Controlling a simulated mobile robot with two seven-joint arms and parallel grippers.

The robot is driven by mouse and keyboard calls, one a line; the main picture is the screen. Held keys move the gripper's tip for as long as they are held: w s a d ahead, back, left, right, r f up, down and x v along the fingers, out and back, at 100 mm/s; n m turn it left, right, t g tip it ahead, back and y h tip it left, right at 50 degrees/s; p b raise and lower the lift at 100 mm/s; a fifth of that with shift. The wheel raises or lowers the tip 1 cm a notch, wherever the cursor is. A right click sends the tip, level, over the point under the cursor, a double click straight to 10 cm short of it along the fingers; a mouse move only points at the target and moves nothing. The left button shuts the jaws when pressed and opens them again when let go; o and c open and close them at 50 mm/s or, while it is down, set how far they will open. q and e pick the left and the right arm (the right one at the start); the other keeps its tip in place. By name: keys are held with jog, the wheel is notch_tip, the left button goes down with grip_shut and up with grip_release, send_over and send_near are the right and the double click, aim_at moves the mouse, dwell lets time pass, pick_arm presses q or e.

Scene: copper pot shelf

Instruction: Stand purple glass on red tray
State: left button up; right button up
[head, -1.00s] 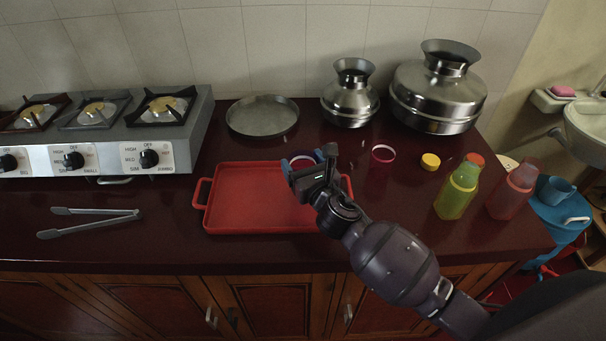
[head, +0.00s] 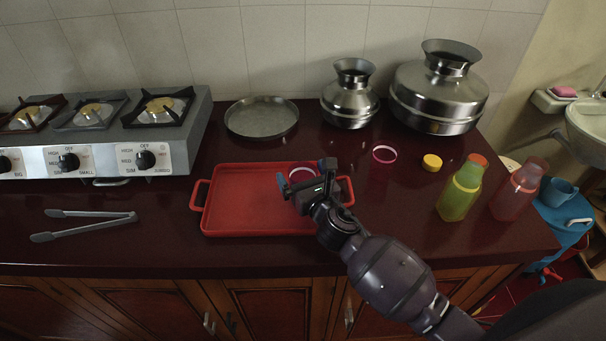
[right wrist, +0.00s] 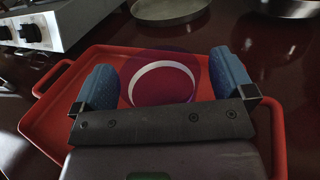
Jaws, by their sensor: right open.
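A purple glass (head: 302,173) with a pale rim is upright at the right end of the red tray (head: 240,208). In the right wrist view the glass (right wrist: 162,88) shows between my gripper's two blue fingers, seen against the red tray (right wrist: 45,125). My right gripper (head: 305,176) is open around the glass, with gaps beside the glass in the right wrist view. The gripper body hides the lower part of the glass in the head view, so its base is not seen. A second purple glass (head: 382,162) stands on the counter right of the tray. My left gripper is not in view.
Behind the tray are a steel plate (head: 261,118) and two steel pots (head: 350,95) (head: 437,90). A yellow lid (head: 432,162), a green bottle (head: 460,190) and a red bottle (head: 518,190) stand right. Tongs (head: 85,224) and a stove (head: 140,150) are left.

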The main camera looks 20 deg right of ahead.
jog(key=shift+s+r, duration=0.15)
jog(key=shift+r, duration=0.05)
jog(key=s, duration=0.6)
jog(key=s+d, duration=0.1)
jog(key=s, duration=0.3)
jog(key=shift+d+f, duration=0.1)
jog(key=shift+s, duration=0.6)
jog(key=shift+s+d, duration=0.1)
jog(key=shift+s, duration=0.15)
